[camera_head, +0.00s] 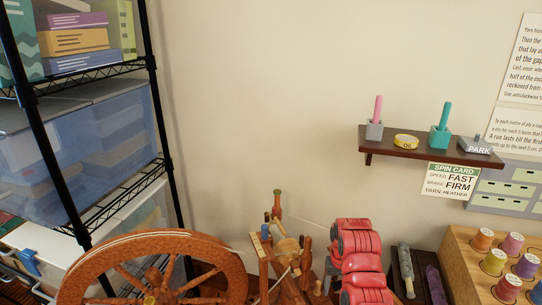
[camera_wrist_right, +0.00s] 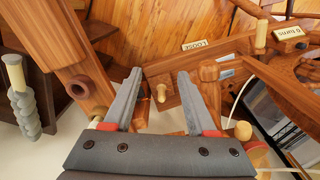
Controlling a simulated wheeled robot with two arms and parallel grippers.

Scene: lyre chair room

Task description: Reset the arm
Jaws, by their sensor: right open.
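My right arm (camera_head: 358,262), red and dark, reaches up beside the wooden spinning wheel (camera_head: 150,245) in the head view. In the right wrist view my right gripper (camera_wrist_right: 160,76) has its two grey fingers spread apart, with nothing held between them. A small wooden peg (camera_wrist_right: 161,93) shows in the gap, on a wooden part of the spinning wheel; I cannot tell its exact distance from the fingers. A "LOOSE" label (camera_wrist_right: 195,45) lies beyond the fingertips. My left gripper is in neither view.
Wooden beams (camera_wrist_right: 85,68) stand close on the left of the gripper. A grey twisted skein (camera_wrist_right: 23,100) hangs at far left. In the head view a wall shelf (camera_head: 405,149), a spool rack (camera_head: 463,258) and a storage rack (camera_head: 160,110) surround the wheel.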

